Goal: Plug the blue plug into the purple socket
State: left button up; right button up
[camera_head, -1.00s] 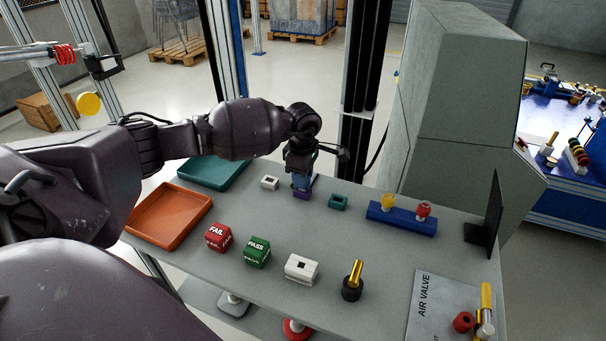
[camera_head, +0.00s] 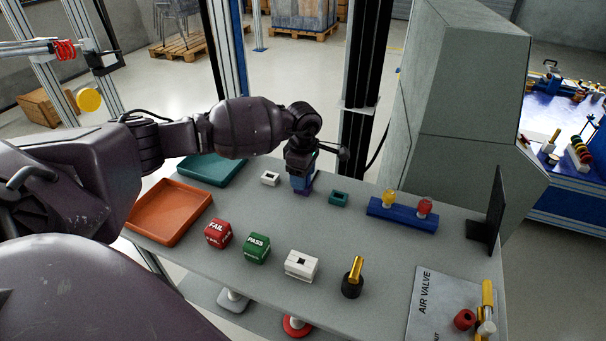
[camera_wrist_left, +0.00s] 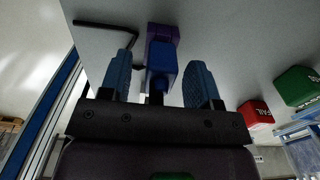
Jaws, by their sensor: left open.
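The blue plug (camera_wrist_left: 162,60) stands at the purple socket (camera_wrist_left: 164,31), its end against it; how deep it sits is hidden. In the head view the purple socket (camera_head: 302,192) shows only as a small strip under my left gripper (camera_head: 301,176). In the left wrist view my left gripper (camera_wrist_left: 159,82) is open, with one blue finger on each side of the plug and a visible gap to both. My right gripper is in neither view.
A white socket (camera_head: 270,179) and a teal socket (camera_head: 338,198) flank the gripper. A blue block (camera_head: 402,217) with yellow and red pieces stands right. The orange tray (camera_head: 170,211), teal tray (camera_head: 212,170), FAIL cube (camera_head: 218,233) and PASS cube (camera_head: 257,248) are left. A black hex key (camera_wrist_left: 105,26) lies nearby.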

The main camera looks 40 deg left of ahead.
pick_arm(q)
notch_tip(320, 180, up, 4)
jog(key=shift+r+p, duration=0.2)
jog(key=shift+p, duration=0.1)
notch_tip(320, 180, up, 5)
jog(key=shift+r, duration=0.7)
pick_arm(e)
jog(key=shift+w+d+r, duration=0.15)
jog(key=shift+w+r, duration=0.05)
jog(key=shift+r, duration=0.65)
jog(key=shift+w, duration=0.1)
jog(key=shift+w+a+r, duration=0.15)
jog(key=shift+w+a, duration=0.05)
